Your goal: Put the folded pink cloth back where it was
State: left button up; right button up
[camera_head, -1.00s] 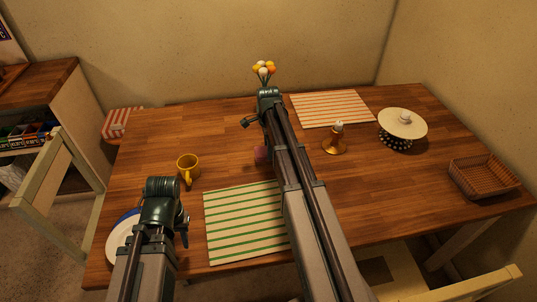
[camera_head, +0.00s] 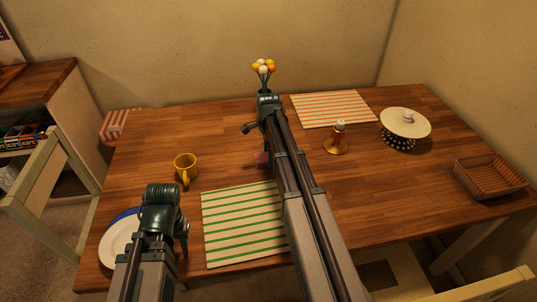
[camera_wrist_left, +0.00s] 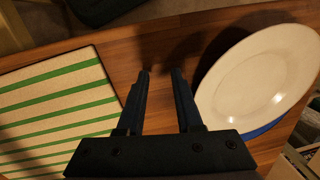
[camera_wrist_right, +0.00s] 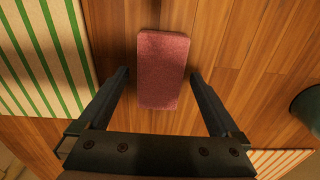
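The folded pink cloth (camera_wrist_right: 162,68) is a small rectangle in the right wrist view. It lies between the spread fingers of my right gripper (camera_wrist_right: 159,73), with a narrow gap on the left and its right edge close to the other finger. The gripper is open. In the head view only a bit of the cloth (camera_head: 261,158) shows beside my right arm, which hides the rest. It appears to lie on the wooden table (camera_head: 375,185). My left gripper (camera_wrist_left: 161,72) is open and empty between the green-striped placemat (camera_wrist_left: 55,105) and a white plate (camera_wrist_left: 262,75).
A flower vase (camera_head: 264,72) is behind my right arm.

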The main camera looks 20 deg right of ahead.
pick_arm(q)
jog(key=shift+r, duration=0.1)
pick_arm(e)
notch_tip(320, 180, up, 12)
jog(key=p, duration=1.2)
pick_arm(q)
notch_tip(320, 180, up, 12)
pick_arm(e)
jog(key=s+a+n+h, duration=0.1)
jog(key=s+a+n, duration=2.2)
jog(key=a, duration=0.3)
jog(key=shift+s+r+n, duration=0.2)
jog(key=shift+s+n, duration=0.1)
jog(key=shift+n, duration=0.5)
